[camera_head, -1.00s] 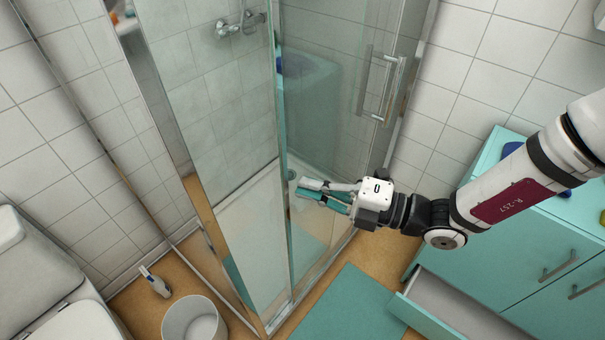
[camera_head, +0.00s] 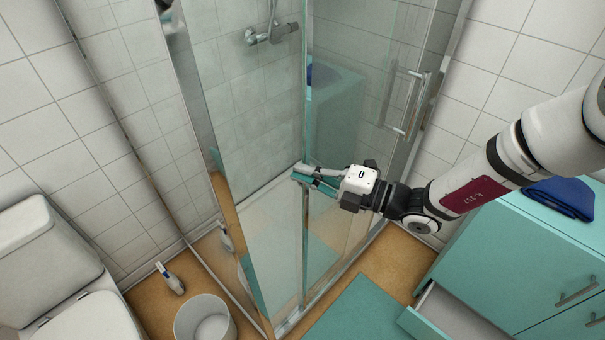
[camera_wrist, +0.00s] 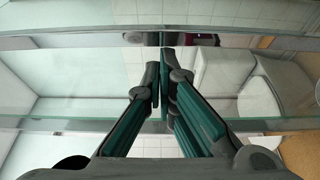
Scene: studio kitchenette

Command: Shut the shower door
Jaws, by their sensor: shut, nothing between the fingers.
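The glass shower door (camera_head: 345,110) has a metal bar handle (camera_head: 405,100) near its right edge, close to the tiled wall. An upright metal-edged glass border (camera_head: 306,90) stands left of it. My gripper (camera_head: 296,174) is shut and empty, with teal finger pads. Its tips overlap this upright border at mid-height in the head view, well left of and below the handle. In the wrist view my shut fingers (camera_wrist: 162,72) point at a metal-framed glass edge (camera_wrist: 80,42). I cannot tell whether they touch the glass, or how far the door stands open.
A teal cabinet (camera_head: 530,240) with a dark blue cloth (camera_head: 562,196) stands at the right, its lower drawer (camera_head: 440,318) pulled out. A teal mat (camera_head: 360,310) lies before the shower. A white bin (camera_head: 205,318) and a toilet (camera_head: 60,270) are at the left.

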